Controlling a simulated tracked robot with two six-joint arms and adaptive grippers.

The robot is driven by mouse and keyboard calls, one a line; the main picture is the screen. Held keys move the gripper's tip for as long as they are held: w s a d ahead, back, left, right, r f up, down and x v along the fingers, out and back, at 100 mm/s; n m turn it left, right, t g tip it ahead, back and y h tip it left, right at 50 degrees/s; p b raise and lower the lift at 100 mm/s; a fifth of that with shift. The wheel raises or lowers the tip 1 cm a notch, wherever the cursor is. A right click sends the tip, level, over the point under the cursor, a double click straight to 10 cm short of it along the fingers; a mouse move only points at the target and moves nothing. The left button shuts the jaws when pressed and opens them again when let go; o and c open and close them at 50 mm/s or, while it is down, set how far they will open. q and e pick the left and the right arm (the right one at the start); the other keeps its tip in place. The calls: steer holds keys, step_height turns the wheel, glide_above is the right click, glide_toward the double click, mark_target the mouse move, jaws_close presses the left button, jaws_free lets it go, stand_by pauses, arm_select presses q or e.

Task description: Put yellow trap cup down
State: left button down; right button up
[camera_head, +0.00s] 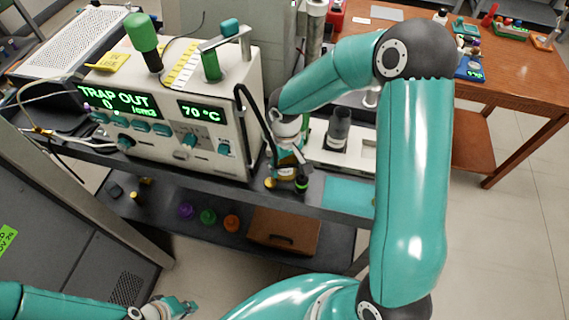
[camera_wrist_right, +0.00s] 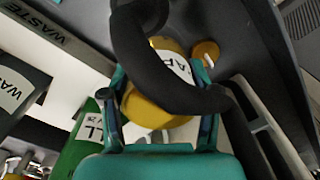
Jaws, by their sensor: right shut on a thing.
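The yellow trap cup (camera_wrist_right: 150,108) is between the two teal fingers of my right gripper (camera_wrist_right: 160,110) in the right wrist view, its white label partly showing. A black hose crosses in front of it. In the head view my right gripper (camera_head: 285,155) is at the right end of the white instrument, low over the dark shelf, and the cup is mostly hidden there. A small yellow disc (camera_wrist_right: 205,52) lies on the dark surface beside the cup. My left gripper (camera_head: 182,307) is at the bottom left of the head view, away from the cup; its opening is unclear.
The instrument (camera_head: 165,120) reads "TRAP OUT" and 70 °C. A dark cylinder (camera_head: 338,130) stands in a white holder to the right. A teal mat (camera_head: 347,196) lies nearby. Purple, green and orange pieces and a brown box (camera_head: 284,232) are on the lower shelf.

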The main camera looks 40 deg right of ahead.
steer(key=o, duration=1)
steer(key=shift+r, duration=0.2)
step_height(320, 180, up, 16)
steer(key=shift+a+r, duration=0.1)
steer(key=shift+r, duration=0.15)
steer(key=shift+c, duration=0.4)
step_height(320, 180, down, 12)
steer(key=shift+r, duration=0.2)
step_height(320, 180, down, 4)
steer(key=shift+f+p, duration=0.2)
steer(key=shift+p, duration=0.6)
steer(key=shift+w+f, duration=0.1)
steer(key=shift+f, duration=0.4)
